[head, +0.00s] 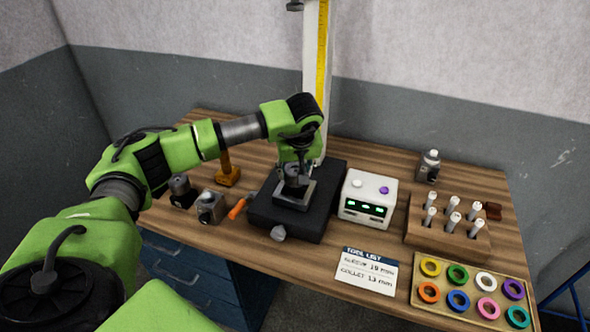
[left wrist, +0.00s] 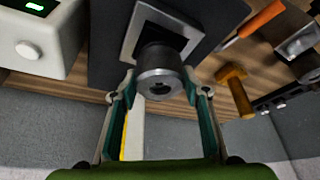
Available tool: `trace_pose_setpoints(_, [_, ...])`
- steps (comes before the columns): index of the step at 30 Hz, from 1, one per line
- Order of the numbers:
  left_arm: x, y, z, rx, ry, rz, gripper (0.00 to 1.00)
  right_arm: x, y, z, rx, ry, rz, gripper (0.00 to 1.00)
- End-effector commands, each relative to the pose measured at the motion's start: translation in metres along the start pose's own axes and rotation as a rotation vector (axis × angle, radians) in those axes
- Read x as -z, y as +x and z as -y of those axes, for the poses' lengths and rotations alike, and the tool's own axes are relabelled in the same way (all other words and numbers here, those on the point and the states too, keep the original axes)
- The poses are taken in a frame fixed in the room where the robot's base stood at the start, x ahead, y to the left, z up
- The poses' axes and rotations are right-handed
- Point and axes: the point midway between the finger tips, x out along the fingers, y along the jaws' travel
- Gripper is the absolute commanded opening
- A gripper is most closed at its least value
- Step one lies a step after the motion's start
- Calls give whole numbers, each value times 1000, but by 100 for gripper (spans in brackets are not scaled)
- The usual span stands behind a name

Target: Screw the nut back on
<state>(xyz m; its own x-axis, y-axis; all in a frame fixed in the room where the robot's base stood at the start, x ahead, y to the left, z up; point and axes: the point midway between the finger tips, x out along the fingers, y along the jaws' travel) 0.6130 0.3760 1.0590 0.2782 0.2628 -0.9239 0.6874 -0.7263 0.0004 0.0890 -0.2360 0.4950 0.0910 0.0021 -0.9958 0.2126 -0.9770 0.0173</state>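A grey metal cylindrical nut (left wrist: 160,75) with a hole in its end face stands at the square metal block (left wrist: 140,20) of a black base, in the left wrist view. In the head view the block (head: 291,199) sits on the black base (head: 325,190), and my gripper hides most of the nut. My left gripper (head: 292,181) points down over the block. In the left wrist view its fingers (left wrist: 160,90) stand on both sides of the nut, with narrow gaps seeming to show, so it looks open. How far the nut is threaded cannot be seen. My right gripper is out of view.
Right of the base are a white box (head: 368,197) with green displays, a wooden rack (head: 448,237) and a ring tray (head: 455,306). To the left are an orange-handled tool (head: 238,209), a mallet (head: 228,174) and grey blocks (head: 210,206). A column (head: 314,80) rises behind.

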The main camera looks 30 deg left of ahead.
Motion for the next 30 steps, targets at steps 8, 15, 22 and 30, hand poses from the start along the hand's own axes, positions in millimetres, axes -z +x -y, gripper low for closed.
trace_pose_setpoints(8, [0,1,1,-13,33,-1,18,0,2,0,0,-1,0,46])
trace_pose_setpoints(15, [0,1,2,-124,301,-1,18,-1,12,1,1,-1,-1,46])
trace_pose_setpoints(22, [0,1,2,-225,542,0,18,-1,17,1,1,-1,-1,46])
trace_pose_setpoints(30, [0,0,1,-303,729,1,18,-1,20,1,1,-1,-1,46])
